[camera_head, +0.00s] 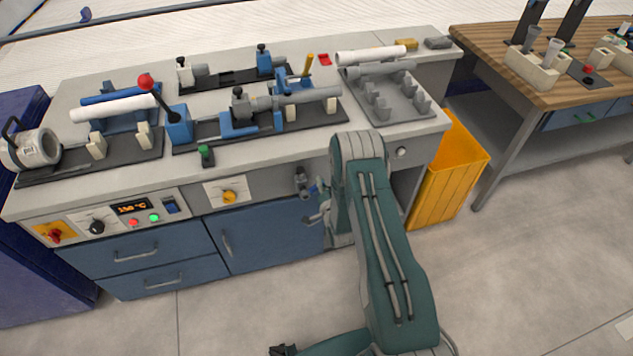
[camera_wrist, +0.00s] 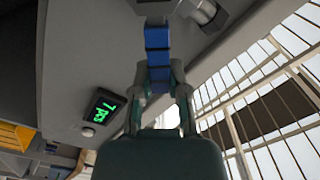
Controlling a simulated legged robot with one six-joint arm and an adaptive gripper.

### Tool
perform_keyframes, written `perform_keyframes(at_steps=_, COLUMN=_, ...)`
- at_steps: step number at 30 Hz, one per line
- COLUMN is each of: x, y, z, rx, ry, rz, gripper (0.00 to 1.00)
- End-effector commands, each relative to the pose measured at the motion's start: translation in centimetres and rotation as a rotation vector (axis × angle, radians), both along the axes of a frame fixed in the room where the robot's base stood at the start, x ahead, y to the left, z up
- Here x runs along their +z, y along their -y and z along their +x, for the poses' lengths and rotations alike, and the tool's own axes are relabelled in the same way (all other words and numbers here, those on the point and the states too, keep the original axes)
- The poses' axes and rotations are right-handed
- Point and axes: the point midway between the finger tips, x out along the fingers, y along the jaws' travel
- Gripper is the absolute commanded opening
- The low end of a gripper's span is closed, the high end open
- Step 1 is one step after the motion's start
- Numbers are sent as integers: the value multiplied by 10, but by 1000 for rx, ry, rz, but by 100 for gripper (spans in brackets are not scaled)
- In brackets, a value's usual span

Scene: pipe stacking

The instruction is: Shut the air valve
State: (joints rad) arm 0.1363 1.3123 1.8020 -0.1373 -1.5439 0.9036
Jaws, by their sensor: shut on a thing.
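The air valve (camera_head: 301,181) is a small grey fitting on the bench front, to the right of the yellow knob. Its blue lever (camera_head: 319,187) shows beside my arm. In the wrist view the blue lever (camera_wrist: 158,42) runs down from a grey mount at the top edge and passes between my fingers. My gripper (camera_wrist: 160,80) is shut on this lever. In the head view my gripper (camera_head: 314,218) is small and partly hidden by my arm. The wrist view also shows a round grey fitting (camera_wrist: 205,12) to the right of the lever.
A green-lit gauge display (camera_wrist: 105,106) is left of my gripper in the wrist view. The bench top (camera_head: 250,160) carries pipes, clamps and a grey rack (camera_head: 405,108). A yellow bin (camera_head: 450,180) stands to the right of my arm. The floor in front is open.

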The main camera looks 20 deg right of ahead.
Motion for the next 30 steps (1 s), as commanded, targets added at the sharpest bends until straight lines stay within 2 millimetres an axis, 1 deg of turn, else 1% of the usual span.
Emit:
perform_keyframes(at_steps=6, x=-13, y=9, z=0, rx=-2, ry=-1, rz=201, gripper=0)
perform_keyframes(at_steps=15, x=-30, y=15, z=1, rx=-4, ry=0, rz=457, gripper=0)
perform_keyframes(at_steps=24, x=-41, y=17, z=1, rx=-4, ry=0, rz=621, gripper=0)
perform_keyframes(at_steps=30, x=-44, y=17, z=1, rx=-5, ry=0, rz=671, gripper=0)
